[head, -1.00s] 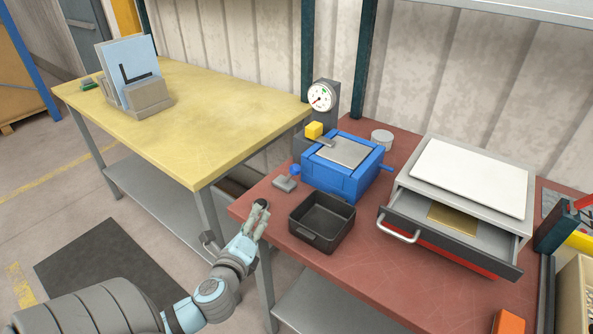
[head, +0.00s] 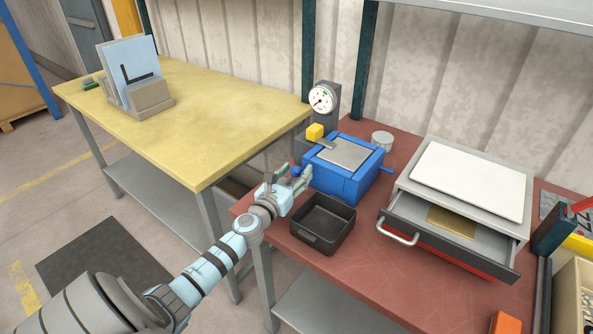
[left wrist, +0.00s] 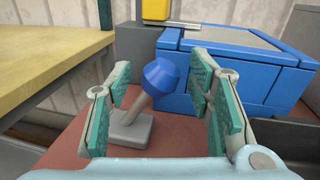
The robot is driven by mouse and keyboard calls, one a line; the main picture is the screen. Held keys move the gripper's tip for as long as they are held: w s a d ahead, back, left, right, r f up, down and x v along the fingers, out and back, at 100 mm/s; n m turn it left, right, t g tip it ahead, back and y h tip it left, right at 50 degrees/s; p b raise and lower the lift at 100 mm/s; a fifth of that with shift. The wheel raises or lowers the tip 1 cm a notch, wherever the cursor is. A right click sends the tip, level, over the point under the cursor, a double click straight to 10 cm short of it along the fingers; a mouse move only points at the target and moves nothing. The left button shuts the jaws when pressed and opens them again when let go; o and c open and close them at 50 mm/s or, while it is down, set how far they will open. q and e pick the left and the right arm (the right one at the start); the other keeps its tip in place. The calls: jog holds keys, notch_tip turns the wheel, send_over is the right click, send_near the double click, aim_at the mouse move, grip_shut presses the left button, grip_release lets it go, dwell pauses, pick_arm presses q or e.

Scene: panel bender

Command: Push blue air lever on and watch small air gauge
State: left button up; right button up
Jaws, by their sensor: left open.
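The blue air lever (left wrist: 160,78) is a blue knob on a tilted grey stem, rising from a grey base (left wrist: 131,130) on the red bench. In the left wrist view it stands between the fingers of my left gripper (left wrist: 160,108), which is open and not visibly touching it. In the head view my left gripper (head: 290,182) reaches over the bench edge and hides most of the lever; part of the blue knob (head: 296,170) shows. The small air gauge (head: 321,98) has a round white face with a red needle pointing lower left, on a grey post. My right gripper is not in view.
The blue bender (head: 345,185) with a grey top plate stands just right of the lever. A black tray (head: 318,240) lies in front of it. A yellow block (head: 314,131) sits by the gauge post. An open drawer (head: 480,251) is at right.

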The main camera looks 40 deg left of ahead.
pick_arm(q)
jog(key=shift+w, duration=0.5)
grip_shut()
jog(key=shift+r, duration=0.1)
